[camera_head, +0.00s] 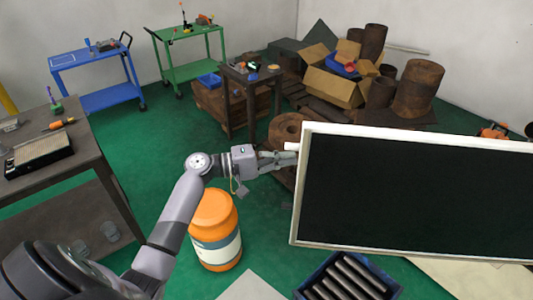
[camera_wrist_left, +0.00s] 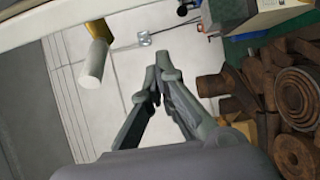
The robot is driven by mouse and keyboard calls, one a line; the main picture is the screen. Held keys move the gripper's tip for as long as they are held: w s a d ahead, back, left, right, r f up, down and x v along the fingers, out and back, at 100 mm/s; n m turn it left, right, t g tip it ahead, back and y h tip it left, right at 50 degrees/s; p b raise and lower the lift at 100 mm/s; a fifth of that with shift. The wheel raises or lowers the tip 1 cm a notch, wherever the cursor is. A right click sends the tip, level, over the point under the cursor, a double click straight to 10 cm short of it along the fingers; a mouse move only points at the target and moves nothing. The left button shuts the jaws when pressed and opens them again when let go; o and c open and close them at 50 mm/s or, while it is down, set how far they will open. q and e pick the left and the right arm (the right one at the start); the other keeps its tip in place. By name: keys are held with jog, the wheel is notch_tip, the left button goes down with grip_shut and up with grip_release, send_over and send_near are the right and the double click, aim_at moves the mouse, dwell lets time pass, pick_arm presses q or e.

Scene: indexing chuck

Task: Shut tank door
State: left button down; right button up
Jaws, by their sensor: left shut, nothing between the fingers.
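The tank door (camera_head: 420,190) looks to be the large dark panel with a white frame at the right of the head view. It stands out over the floor, and the rest of the tank cannot be made out. My left gripper (camera_head: 286,158) is at the door's left edge, near its upper corner, with its fingertips close to the frame. Contact cannot be told. In the left wrist view its fingers (camera_wrist_left: 159,76) are together and empty. A pale cylindrical handle (camera_wrist_left: 94,62) on a yellow mount is left of the fingers, apart from them. My right gripper is not in view.
An orange jar (camera_head: 215,230) stands on the green floor below my left forearm. A blue crate of dark rods (camera_head: 346,278) sits under the door. A dark workbench (camera_head: 75,165) is at left. Carts, rusty cylinders and boxes stand at the back.

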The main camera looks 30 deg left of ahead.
pick_arm(q)
jog(key=s+d+p, duration=0.2)
jog(key=s, duration=0.1)
jog(key=shift+d, duration=0.2)
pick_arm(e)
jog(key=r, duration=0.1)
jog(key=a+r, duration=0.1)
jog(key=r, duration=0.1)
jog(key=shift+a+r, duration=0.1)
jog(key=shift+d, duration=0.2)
